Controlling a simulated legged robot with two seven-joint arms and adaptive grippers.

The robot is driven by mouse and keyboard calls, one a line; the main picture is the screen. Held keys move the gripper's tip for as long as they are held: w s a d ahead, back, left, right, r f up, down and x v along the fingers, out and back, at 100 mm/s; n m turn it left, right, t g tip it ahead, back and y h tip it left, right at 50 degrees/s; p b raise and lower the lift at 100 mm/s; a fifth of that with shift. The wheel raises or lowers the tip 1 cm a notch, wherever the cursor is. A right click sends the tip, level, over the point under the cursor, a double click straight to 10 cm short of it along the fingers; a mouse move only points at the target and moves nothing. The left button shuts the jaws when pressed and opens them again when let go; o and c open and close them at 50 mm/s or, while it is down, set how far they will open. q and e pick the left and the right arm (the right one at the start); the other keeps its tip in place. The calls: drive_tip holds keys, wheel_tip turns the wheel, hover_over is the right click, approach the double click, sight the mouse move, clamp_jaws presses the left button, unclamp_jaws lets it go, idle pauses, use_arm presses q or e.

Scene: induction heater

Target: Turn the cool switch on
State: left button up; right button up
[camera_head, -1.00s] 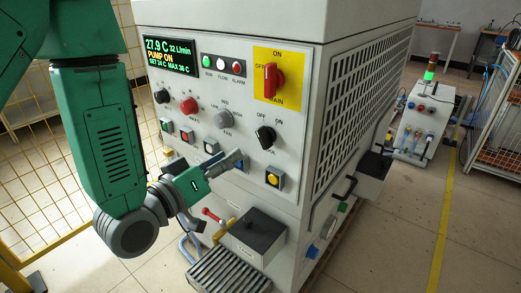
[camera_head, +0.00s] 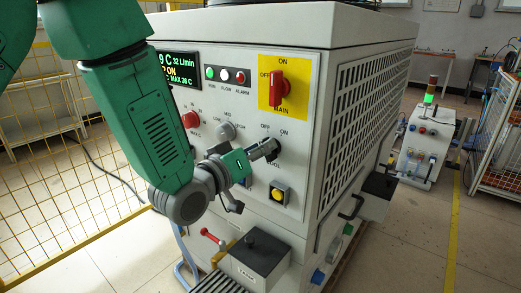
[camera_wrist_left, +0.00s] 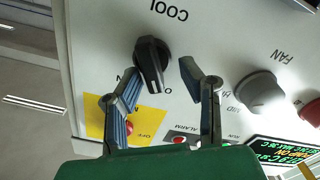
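The cool switch (camera_head: 277,144) is a black rotary knob on the machine's front panel, below its OFF and ON labels. My left gripper (camera_head: 268,148) is at the knob and partly covers it in the head view. In the left wrist view, which is upside down, the cool switch (camera_wrist_left: 150,62) shows near the tips of my left gripper (camera_wrist_left: 160,74). The fingers are spread, one on each side of the knob's grip, with a visible gap at the right finger. The grip's lower end leans towards the partly visible "O" label. My right gripper is not in view.
The red main switch (camera_head: 278,89) on its yellow plate is above the cool switch. The grey fan knob (camera_head: 225,131) is to the left, and a yellow button (camera_head: 279,194) is below. A black box (camera_head: 260,252) juts out lower down.

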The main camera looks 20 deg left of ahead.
use_arm(q)
drive_tip(key=shift+d, duration=0.45)
clamp_jaws()
drive_tip(key=shift+a+m, duration=0.15)
drive_tip(key=shift+m, duration=0.15)
drive_tip(key=shift+s+d+m+p, duration=0.15)
drive_tip(key=shift+m+p, duration=0.15)
drive_tip(key=shift+m, duration=1.45)
drive_tip(key=shift+d+m+p, duration=0.15)
drive_tip(key=shift+m+p, duration=0.15)
drive_tip(key=shift+m, duration=1.45)
